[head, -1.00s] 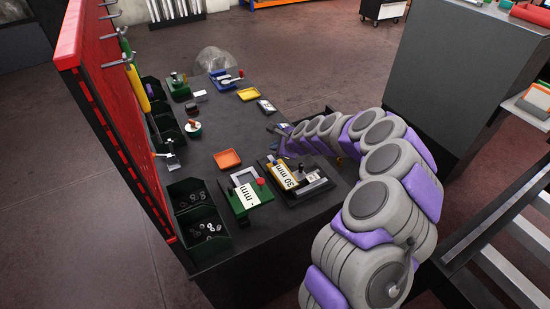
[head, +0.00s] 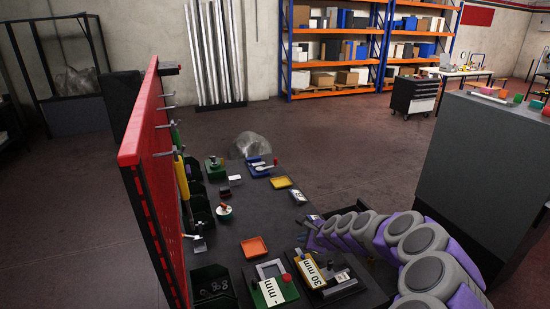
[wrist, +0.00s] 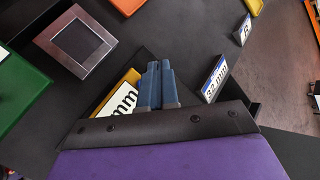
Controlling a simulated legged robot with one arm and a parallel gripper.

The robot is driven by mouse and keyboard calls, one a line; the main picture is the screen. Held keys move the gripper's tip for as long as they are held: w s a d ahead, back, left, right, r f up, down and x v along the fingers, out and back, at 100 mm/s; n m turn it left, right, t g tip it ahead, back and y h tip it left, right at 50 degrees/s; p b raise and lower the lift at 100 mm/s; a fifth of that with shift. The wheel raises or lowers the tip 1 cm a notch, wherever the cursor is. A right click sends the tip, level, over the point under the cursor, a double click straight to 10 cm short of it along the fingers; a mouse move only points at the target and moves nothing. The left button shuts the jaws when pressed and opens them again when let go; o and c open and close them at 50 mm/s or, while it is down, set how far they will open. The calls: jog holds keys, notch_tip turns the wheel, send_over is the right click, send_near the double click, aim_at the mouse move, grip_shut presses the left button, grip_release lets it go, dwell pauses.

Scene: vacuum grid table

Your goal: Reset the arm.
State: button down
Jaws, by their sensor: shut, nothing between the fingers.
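My gripper (wrist: 155,85) shows in the wrist view with its two blue fingers together and nothing between them. In the head view my arm reaches in from the lower right, and its end (head: 312,232) is over the right part of the dark table (head: 235,262). A plate marked 30 mm (head: 313,268) lies just in front of it. In the wrist view a yellow-edged plate (wrist: 122,103) is partly hidden behind the fingers. A plate marked 32 mm (wrist: 213,78) stands to their right.
A green fixture (head: 272,290) and an orange tray (head: 254,247) lie left of my arm. A red pegboard (head: 150,170) edges the table's left side, with dark bins (head: 212,285) beside it. A tall grey cabinet (head: 470,160) stands at the right. Open floor lies beyond the table.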

jog(key=s+a+r+n+g+y, duration=0.2)
jog(key=s+a+r+n, duration=0.5)
jog(key=s+a+r, duration=0.25)
jog(key=s+a+r+n+g+h, duration=0.1)
jog(key=s+r+n, duration=0.15)
jog(key=s, duration=0.35)
jog(key=s+a+r+n+g, duration=0.1)
jog(key=s+r+n+g, duration=0.15)
jog(key=s, duration=0.25)
jog(key=s+d+n+g+h, duration=0.2)
jog(key=s+d, duration=0.4)
jog(key=s, duration=0.9)
jog(key=s+d+f+n+g+h, duration=0.1)
jog(key=s+d+n, duration=0.4)
jog(key=s, duration=1.1)
jog(key=n+g+h, duration=0.1)
jog(key=h, duration=0.1)
jog(key=shift+d+n+h, duration=0.3)
jog(key=shift+d+h, duration=0.1)
